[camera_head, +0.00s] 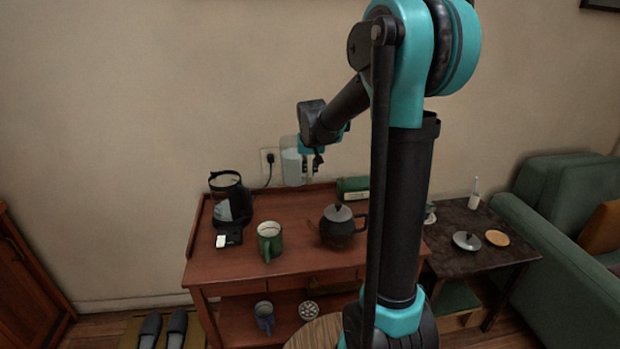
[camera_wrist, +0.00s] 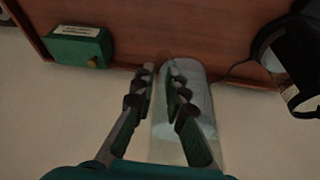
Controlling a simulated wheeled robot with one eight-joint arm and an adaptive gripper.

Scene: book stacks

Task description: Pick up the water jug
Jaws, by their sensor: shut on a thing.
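The water jug (camera_head: 292,164) is a clear, tall vessel, seen against the wall above the back edge of the wooden table. My gripper (camera_head: 312,166) is at its right side and is shut on it. In the wrist view the see-through jug (camera_wrist: 196,108) lies beside and partly behind the dark fingers of my gripper (camera_wrist: 158,84). The jug looks upright in the head view. The exact grip point is hard to make out, and the gap between its base and the table cannot be told for sure.
The table (camera_head: 280,264) holds a black coffee maker (camera_head: 229,203), a green mug (camera_head: 270,241), a dark teapot (camera_head: 340,226) and a green box (camera_head: 353,187). A socket with a plug (camera_head: 269,160) is on the wall close behind. A side table (camera_head: 470,222) and green sofa (camera_head: 560,245) stand right.

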